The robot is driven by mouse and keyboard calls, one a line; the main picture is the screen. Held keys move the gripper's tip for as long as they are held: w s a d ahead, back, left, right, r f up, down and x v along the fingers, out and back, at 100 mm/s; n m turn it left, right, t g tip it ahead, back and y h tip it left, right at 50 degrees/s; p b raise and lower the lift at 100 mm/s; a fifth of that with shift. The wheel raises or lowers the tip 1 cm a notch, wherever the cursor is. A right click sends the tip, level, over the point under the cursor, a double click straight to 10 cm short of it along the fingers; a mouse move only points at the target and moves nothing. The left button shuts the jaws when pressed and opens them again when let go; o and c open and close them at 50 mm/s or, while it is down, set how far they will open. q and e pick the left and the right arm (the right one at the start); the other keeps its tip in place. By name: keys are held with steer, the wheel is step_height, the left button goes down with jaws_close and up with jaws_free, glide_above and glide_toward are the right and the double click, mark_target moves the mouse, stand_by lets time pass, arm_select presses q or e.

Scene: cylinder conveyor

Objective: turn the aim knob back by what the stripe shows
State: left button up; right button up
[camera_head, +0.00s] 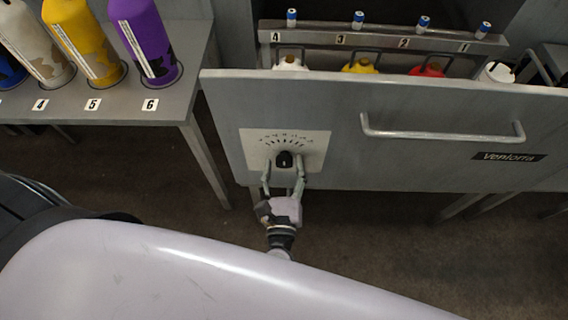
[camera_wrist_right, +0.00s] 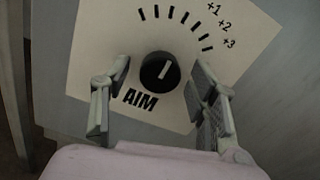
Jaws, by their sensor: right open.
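The black aim knob (camera_head: 284,160) sits on a white dial plate (camera_head: 312,150) on the grey front panel. In the wrist view the knob (camera_wrist_right: 160,71) has a white pointer line tilted up and slightly right, roughly toward the middle of the tick marks. The word AIM is below it; +1, +2, +3 are at upper right. My right gripper (camera_head: 284,180) is open; in the wrist view its fingers (camera_wrist_right: 160,76) stand on either side of the knob with gaps. White, yellow and purple cylinders (camera_head: 145,35) stand at left, with pale printed strips and dark patches. My left gripper is out of view.
The grey panel (camera_head: 430,100) has a long handle (camera_head: 440,135) right of the dial. Behind it are numbered slots with coloured bottles (camera_head: 361,66) and blue-capped vials (camera_head: 358,18). The cylinders' table (camera_head: 185,100) has an edge near the panel. Floor below is clear.

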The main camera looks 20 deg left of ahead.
steer(key=shift+w+a, duration=0.1)
steer(key=shift+w, duration=0.15)
steer(key=shift+c, duration=0.5)
steer(key=c, duration=1.1)
